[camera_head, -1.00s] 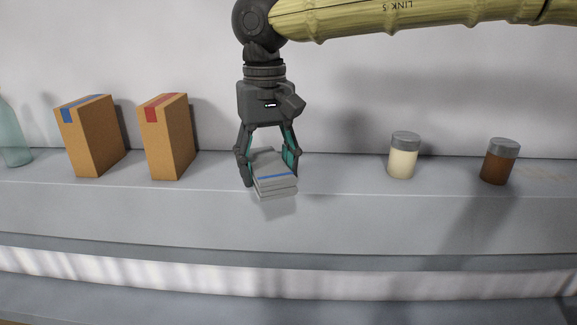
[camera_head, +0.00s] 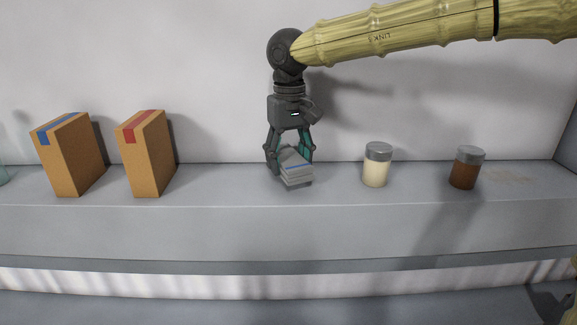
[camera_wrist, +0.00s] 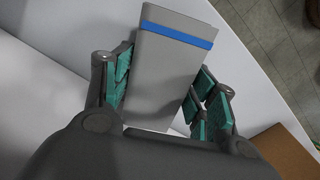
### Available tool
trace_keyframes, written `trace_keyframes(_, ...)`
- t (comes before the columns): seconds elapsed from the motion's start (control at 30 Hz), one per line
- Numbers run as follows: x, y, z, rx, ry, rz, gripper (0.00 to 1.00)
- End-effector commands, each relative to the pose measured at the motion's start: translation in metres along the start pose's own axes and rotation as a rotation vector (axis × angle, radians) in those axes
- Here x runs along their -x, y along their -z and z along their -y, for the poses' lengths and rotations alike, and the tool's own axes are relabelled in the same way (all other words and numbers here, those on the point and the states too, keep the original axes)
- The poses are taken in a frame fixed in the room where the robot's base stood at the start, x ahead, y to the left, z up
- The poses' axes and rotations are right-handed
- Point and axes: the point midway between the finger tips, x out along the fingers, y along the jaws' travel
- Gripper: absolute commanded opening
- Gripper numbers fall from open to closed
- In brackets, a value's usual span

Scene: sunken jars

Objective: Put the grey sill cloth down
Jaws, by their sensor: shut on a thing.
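The grey sill cloth (camera_head: 297,176) is a folded block with a blue stripe. My gripper (camera_head: 290,160) points down at the sill and is shut on the cloth, with a finger on each side. In the wrist view the cloth (camera_wrist: 165,80) lies between the teal finger pads of my gripper (camera_wrist: 160,95), its blue-striped end facing away. The cloth is at or just above the sill (camera_head: 230,187); I cannot tell whether its underside touches.
Two brown boxes stand on the left, one with a blue band (camera_head: 75,155), one with a red band (camera_head: 150,155). A cream jar (camera_head: 376,168) and a brown jar (camera_head: 466,171) stand on the right. The sill beside the cloth is clear.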

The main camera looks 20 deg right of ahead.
Motion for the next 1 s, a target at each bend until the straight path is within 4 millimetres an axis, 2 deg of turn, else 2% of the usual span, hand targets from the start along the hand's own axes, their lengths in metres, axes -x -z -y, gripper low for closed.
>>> trace_keyframes(0.3,-0.029,-0.001,0.001,0.001,-0.001,0.002,0.29)
trace_keyframes(0.67,-0.032,-0.001,0.001,0.001,0.0,0.002,0.29)
trace_keyframes(0.7,-0.033,-0.001,0.001,0.001,0.0,0.001,0.61)
trace_keyframes(0.8,-0.033,-0.001,0.001,0.001,0.0,0.001,0.79)
trace_keyframes(1.0,-0.033,-0.001,0.001,0.001,0.0,0.001,0.79)
